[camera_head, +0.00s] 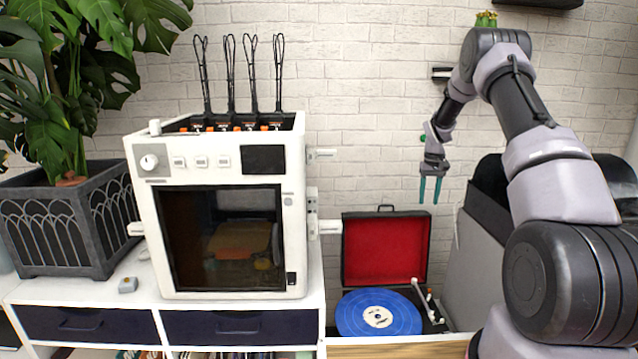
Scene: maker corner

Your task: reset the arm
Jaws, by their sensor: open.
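My gripper (430,189) hangs in the air at the centre right, with its two teal fingers pointing down. The fingers stand apart with nothing between them. It is in front of the brick wall and above the open lid of the record player (384,250). My arm rises from the lower right, bends at the top right and comes down to the gripper. The arm touches nothing that I can see.
A white 3D printer (221,157) stands on the white cabinet (85,294). A blue record (378,313) lies on the record player. A large plant in a dark planter (70,225) is at the left. A dark grey object (455,262) stands right of the record player.

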